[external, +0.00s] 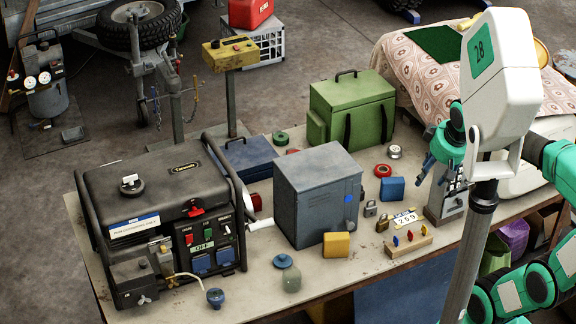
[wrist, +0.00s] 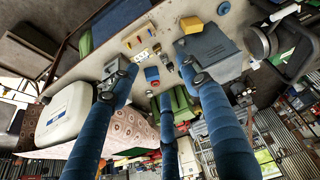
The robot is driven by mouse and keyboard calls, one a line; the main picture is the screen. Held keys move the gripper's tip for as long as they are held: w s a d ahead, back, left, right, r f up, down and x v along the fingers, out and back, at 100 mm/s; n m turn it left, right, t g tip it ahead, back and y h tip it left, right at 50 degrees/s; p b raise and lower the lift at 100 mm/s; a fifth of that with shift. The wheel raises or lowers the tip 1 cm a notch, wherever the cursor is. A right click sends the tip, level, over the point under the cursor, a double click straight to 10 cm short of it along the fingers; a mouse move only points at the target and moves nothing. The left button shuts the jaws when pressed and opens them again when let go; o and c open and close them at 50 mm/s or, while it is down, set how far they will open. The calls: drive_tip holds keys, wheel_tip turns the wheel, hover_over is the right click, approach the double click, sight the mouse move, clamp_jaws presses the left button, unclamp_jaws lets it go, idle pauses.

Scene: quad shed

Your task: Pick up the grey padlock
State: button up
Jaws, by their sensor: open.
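The small grey padlock (external: 370,208) stands on the workbench, right of the grey metal box and just behind a brass padlock (external: 382,224). In the wrist view the grey padlock (wrist: 168,67) is small and lies between the spread fingers. My gripper (external: 432,150) is up at the right of the external view, above the bench and apart from the padlock. Its blue fingers (wrist: 158,72) are open and empty in the wrist view. The arm partly hides the fingers in the external view.
Near the padlock are a blue box (external: 391,189), a red tape roll (external: 383,170), a number plate (external: 405,217) and a wooden block with coloured pegs (external: 406,240). The tall grey metal box (external: 318,194) stands left, a yellow box (external: 336,245) before it, a green case (external: 352,108) behind.

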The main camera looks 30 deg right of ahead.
drive_tip(key=w+d+f+n+g, duration=0.15)
drive_tip(key=w+n, duration=0.25)
drive_tip(key=w, duration=0.7)
drive_tip(key=n+g, duration=0.3)
drive_tip(key=n, duration=0.7)
hover_over(371, 207)
wheel_tip(371, 207, down, 27)
drive_tip(key=shift+w+d+p, duration=0.15)
drive_tip(key=shift+w+p, duration=0.25)
drive_tip(key=shift+w, duration=0.1)
drive_tip(key=shift+f+b, duration=0.8)
drive_tip(key=shift+f, duration=3.25)
drive_tip(key=shift+f, duration=0.15)
